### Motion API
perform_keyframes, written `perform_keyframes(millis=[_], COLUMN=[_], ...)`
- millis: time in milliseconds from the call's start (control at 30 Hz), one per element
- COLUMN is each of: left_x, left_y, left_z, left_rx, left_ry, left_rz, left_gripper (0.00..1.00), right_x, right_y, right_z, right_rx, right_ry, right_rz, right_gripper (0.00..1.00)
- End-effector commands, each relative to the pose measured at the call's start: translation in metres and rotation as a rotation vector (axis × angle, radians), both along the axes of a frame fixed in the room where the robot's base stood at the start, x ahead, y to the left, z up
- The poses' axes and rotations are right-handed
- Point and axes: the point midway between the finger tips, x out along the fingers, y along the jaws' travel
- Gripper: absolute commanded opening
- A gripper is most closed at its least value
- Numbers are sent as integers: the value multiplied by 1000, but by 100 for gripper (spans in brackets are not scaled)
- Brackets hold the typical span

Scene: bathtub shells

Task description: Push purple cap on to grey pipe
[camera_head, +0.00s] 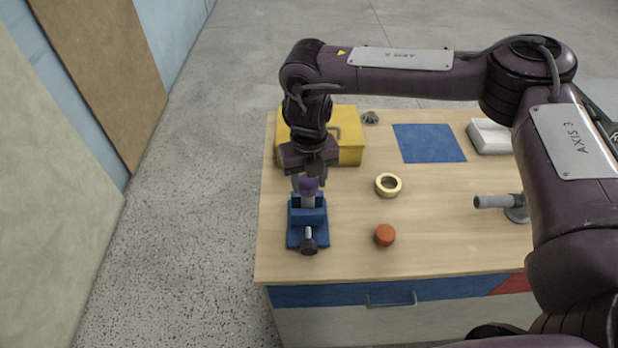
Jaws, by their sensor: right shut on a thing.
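The purple cap (308,185) is between the fingers of my right gripper (309,182), which is shut on it and points down. The cap is at the top of a short, upright light-grey pipe (307,202). The pipe stands in the jaws of a blue vise (307,219) at the table's left side. The cap and pipe look in line and touching or nearly so; I cannot tell how far the cap sits over the pipe. The fingers partly hide the cap. My left gripper is not in view.
On the wooden table (440,250) are a yellow box (347,150) behind the gripper, a tape roll (388,185), an orange-red cap (385,235), a blue mat (429,143), a white tray (489,137) and a grey horizontal pipe fixture (494,201).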

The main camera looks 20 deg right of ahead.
Motion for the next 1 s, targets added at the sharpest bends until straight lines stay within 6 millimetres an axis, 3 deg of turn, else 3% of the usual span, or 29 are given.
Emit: perform_keyframes(millis=[1000], left_x=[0], left_y=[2], left_z=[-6], left_rx=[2], left_ry=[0], left_rz=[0], left_gripper=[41], right_x=[0], right_y=[0], right_z=[-11], right_rx=[0], right_ry=[0], right_rz=[0], right_gripper=[23])
